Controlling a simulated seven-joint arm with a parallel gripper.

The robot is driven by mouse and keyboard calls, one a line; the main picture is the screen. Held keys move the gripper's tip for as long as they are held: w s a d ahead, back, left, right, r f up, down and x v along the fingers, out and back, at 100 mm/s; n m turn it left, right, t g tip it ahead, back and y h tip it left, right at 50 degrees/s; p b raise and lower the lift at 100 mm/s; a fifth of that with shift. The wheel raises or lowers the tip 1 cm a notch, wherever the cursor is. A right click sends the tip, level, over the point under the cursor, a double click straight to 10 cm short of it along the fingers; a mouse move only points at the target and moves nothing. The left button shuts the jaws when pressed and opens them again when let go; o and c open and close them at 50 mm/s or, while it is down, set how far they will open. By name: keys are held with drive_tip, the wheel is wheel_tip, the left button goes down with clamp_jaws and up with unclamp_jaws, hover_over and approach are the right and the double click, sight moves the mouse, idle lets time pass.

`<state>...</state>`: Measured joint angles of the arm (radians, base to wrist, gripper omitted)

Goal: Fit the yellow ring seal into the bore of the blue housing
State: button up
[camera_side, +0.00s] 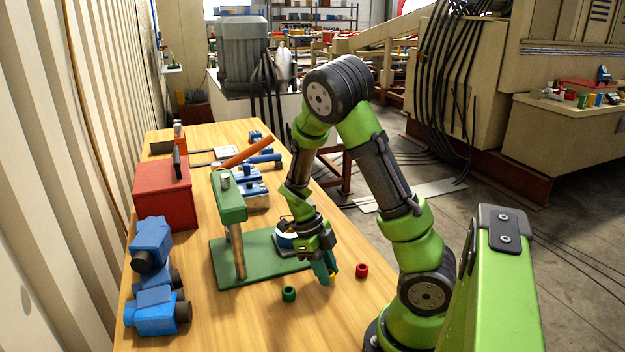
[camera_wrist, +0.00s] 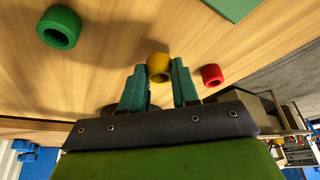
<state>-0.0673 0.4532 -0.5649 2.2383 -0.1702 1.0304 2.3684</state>
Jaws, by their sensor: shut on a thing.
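The yellow ring seal (camera_wrist: 158,66) sits between the teal fingertips of my gripper (camera_wrist: 159,78) in the wrist view, and the fingers are shut on it. In the side view my gripper (camera_side: 328,275) points down low over the wooden table, and only a bit of the yellow ring (camera_side: 334,271) shows at its tips. A blue round part with a pale top (camera_side: 285,240), which looks like the blue housing, stands on the green base plate just left of my gripper. My wrist partly hides it, and its bore cannot be made out.
A green ring (camera_side: 289,294) and a red ring (camera_side: 361,270) lie on the table either side of my gripper. A green press stand (camera_side: 229,199) rises from the green base plate (camera_side: 233,275). A red box (camera_side: 165,196) and blue machines (camera_side: 155,300) stand left.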

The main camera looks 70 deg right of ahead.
drive_tip(key=shift+f, duration=0.6)
drive_tip(key=o, duration=1)
drive_tip(key=shift+f, duration=0.15)
